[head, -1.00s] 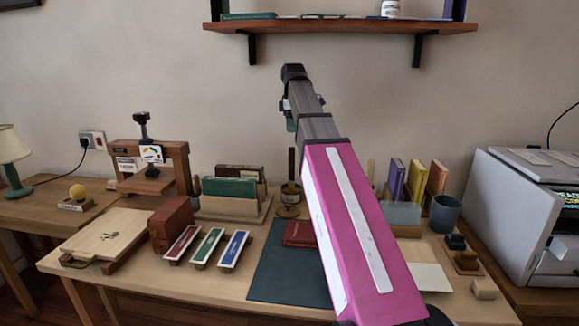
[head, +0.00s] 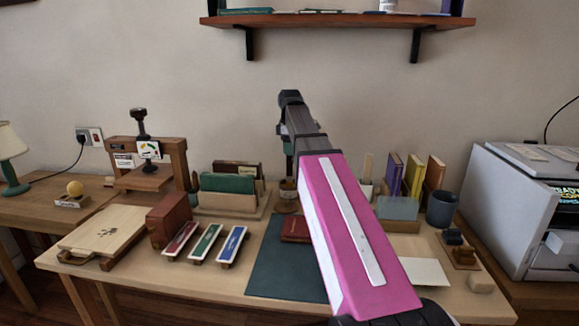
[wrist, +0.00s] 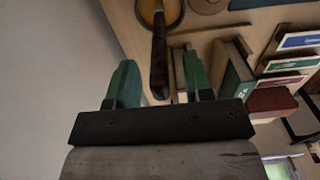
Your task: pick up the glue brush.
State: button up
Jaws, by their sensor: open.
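The glue brush (wrist: 159,62) shows in the wrist view as a dark brown handle standing up out of a round pot (wrist: 174,10). My gripper (wrist: 160,64) is open, with one green finger on each side of the handle. Gaps show between the handle and both fingers, so it is not clasped. In the head view my gripper (head: 288,148) points down just above the pot (head: 287,188). The bristle end is not clearly visible.
A book rack (head: 227,200) stands left of the pot and a dark red book (head: 295,229) lies in front on a dark mat (head: 270,275). Right are a cup with a pale stick (head: 367,168), upright books (head: 413,175) and a grey cup (head: 441,209). A shelf (head: 330,20) is above.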

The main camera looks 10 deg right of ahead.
jog(key=shift+f, duration=0.2)
jog(key=shift+c, duration=0.3)
grip_shut()
jog(key=shift+r, duration=0.1)
